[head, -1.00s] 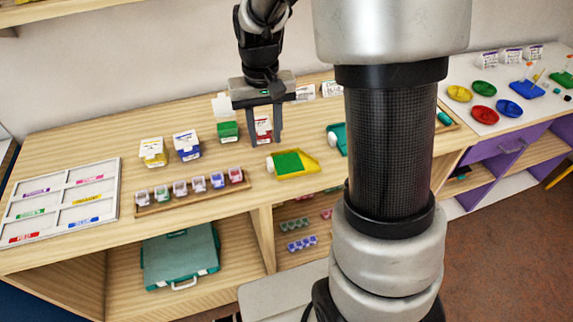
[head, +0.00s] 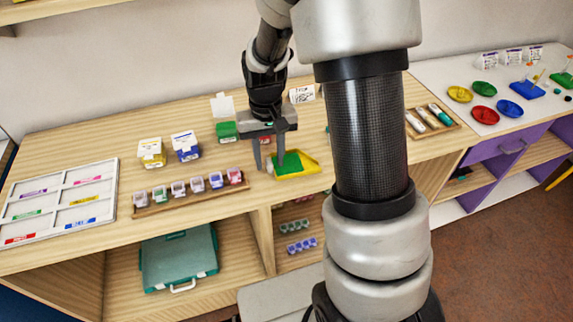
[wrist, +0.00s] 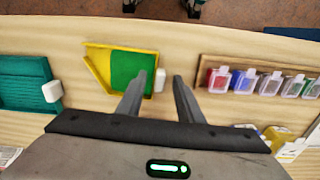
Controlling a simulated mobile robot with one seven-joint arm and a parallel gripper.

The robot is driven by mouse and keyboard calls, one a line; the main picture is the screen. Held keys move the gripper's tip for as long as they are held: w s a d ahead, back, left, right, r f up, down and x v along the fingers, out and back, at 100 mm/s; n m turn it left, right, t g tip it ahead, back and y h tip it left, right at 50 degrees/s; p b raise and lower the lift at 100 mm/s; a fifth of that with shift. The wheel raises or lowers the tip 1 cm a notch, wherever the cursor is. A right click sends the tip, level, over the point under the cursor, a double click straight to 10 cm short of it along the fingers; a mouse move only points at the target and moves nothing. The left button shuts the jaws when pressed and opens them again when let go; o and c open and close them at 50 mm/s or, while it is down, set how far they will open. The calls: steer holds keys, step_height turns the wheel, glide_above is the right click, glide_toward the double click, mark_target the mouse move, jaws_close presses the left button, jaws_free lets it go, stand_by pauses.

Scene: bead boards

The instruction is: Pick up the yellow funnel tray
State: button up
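The yellow funnel tray (head: 312,168) lies on the wooden shelf top, filled with a green patch. In the wrist view its yellow rim (wrist: 96,66) narrows toward the left, and a white grip block (wrist: 160,80) sits on its right side. My gripper (head: 270,168) is over the block end of the tray with its fingers pointing down. In the wrist view the gripper (wrist: 159,76) is open, with the white block showing between the fingertips, apart from both. I cannot tell the exact height of the fingertips.
Yellow (head: 151,153) and blue (head: 186,146) boxes and a green box (head: 226,131) stand behind. A teal tray (wrist: 24,84) with a white block lies on the other side. The shelf's front edge is close.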

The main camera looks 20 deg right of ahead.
jaws_close()
